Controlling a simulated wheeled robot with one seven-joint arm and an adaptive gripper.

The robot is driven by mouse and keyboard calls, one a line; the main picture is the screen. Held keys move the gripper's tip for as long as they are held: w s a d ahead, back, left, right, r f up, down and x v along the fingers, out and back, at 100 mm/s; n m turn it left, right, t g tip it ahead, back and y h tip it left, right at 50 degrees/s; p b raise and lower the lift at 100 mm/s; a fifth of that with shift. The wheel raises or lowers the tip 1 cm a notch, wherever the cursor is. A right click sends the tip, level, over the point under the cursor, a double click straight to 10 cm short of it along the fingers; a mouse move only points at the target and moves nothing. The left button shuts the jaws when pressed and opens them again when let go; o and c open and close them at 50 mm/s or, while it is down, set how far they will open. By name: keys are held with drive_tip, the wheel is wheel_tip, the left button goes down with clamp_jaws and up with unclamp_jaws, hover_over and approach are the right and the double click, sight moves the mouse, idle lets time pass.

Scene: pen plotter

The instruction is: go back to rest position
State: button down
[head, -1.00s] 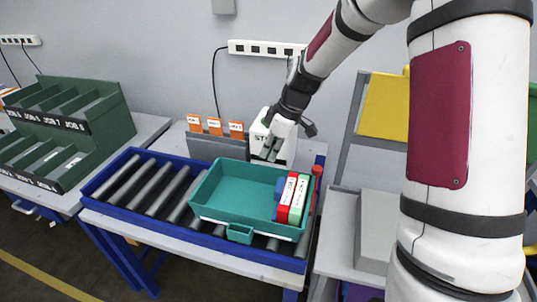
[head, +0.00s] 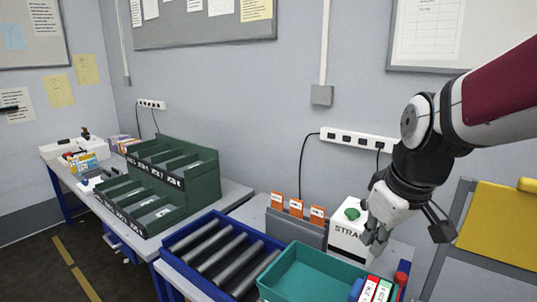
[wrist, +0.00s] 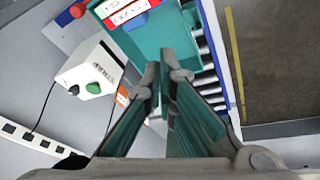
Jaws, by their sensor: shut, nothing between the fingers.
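My gripper (head: 374,236) is shut and empty. In the head view it hangs fingers down, in front of and beside the right side of a white box (head: 345,240) with a green button and partly hidden lettering. The teal tray (head: 285,283) stands below and to the left of the fingers, cut off by the bottom edge. In the wrist view my two fingers (wrist: 160,78) point towards the tray (wrist: 172,38), apart from it as far as I can tell.
Red and green labelled boxes (head: 377,291) lie in the tray's right end. A blue roller conveyor (head: 215,250), a green sorter (head: 165,185) and orange-tagged holders (head: 297,222) stand left. A yellow panel (head: 497,228) is at the right. The air above the tray is clear.

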drive_tip(key=s+r+m+t, duration=0.1)
drive_tip(key=s+m, duration=0.1)
drive_tip(key=s, duration=0.5)
drive_tip(key=s+r+m, duration=0.2)
drive_tip(key=s+m, duration=0.1)
drive_tip(key=s, duration=0.4)
drive_tip(key=shift+r+t, duration=0.3)
drive_tip(key=shift+t, duration=0.1)
idle(0.4)
